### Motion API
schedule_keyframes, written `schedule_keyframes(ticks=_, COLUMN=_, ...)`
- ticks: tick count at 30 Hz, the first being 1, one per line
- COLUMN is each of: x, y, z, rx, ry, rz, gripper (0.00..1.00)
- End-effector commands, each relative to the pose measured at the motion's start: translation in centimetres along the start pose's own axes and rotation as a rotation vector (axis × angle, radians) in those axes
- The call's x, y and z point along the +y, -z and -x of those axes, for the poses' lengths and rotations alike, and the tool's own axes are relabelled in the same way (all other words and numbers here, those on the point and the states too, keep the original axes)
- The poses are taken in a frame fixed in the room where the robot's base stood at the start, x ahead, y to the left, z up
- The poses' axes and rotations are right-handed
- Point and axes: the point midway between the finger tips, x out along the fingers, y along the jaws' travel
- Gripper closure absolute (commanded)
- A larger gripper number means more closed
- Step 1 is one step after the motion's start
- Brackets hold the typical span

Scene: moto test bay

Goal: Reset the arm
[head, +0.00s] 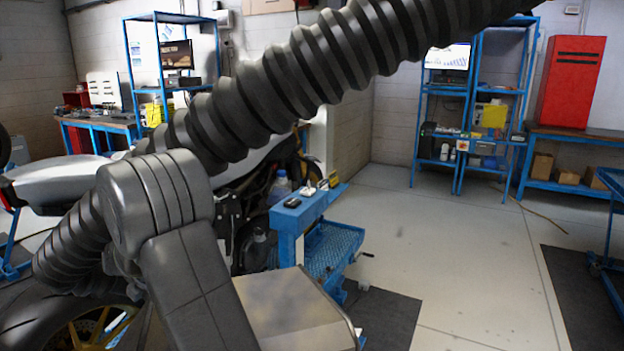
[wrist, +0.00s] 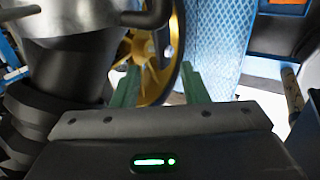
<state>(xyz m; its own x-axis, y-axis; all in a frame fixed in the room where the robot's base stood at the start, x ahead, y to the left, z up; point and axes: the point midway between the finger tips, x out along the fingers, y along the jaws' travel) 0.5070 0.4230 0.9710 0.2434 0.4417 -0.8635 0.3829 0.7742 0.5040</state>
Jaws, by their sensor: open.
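My gripper (wrist: 160,86) shows in the wrist view with its two green fingers apart and nothing held between them. Beyond the fingers is a gold spoked wheel (wrist: 148,72); I cannot tell the distance to it. In the head view my arm (head: 290,75), in a dark ribbed sleeve, runs from the lower left up to the top right edge. My gripper is not seen in the head view. The arm hides much of the motorcycle (head: 52,184) on the left.
A small blue cart (head: 335,245) with items and a bottle (head: 281,186) on it stands beside the motorcycle. Blue mesh (wrist: 215,40) is close in the wrist view. Blue shelves (head: 470,125) and a red cabinet (head: 572,80) stand at the back.

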Motion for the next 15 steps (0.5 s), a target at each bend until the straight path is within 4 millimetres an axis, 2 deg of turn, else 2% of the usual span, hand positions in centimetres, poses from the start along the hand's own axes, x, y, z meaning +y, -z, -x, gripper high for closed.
schedule_keyframes(ticks=1, x=-0.3, y=0.0, z=-0.5, rx=0.0, ry=-0.017, rz=-0.001, gripper=0.6)
schedule_keyframes(ticks=11, x=-0.3, y=-0.1, z=-0.3, rx=0.002, ry=-0.123, rz=-0.004, gripper=0.6)
schedule_keyframes(ticks=15, x=0.0, y=-2.7, z=0.3, rx=-0.001, ry=-0.145, rz=-0.01, gripper=0.6)
